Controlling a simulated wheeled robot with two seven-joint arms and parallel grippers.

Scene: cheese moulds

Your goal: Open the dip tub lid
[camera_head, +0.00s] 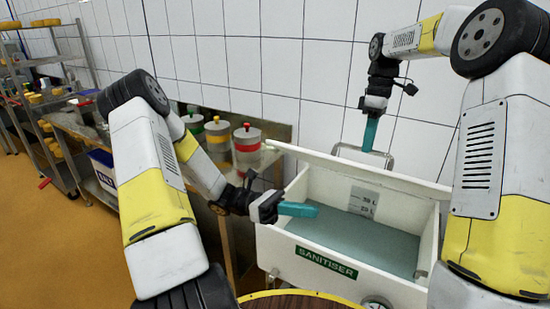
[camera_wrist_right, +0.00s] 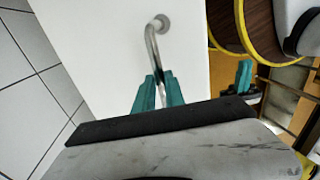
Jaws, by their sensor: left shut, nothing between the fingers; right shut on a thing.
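The dip tub (camera_head: 330,268) is a white box with a green SANITISER label and grey-green liquid inside. Its white lid (camera_head: 400,181) is raised, standing up along the tub's far side, so the tub is open. My right gripper (camera_head: 369,134) is shut on the metal lid handle (camera_head: 377,157) behind the lid's top edge. In the right wrist view the handle (camera_wrist_right: 151,48) runs from the white lid face (camera_wrist_right: 105,50) down between the teal fingers (camera_wrist_right: 158,92). My left gripper (camera_head: 298,209) is shut and empty, over the tub's left part.
A metal rack (camera_head: 50,90) with yellow cheeses is at the far left. A white tiled wall (camera_head: 260,65) closes the back. Orange floor (camera_head: 70,250) is open at left.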

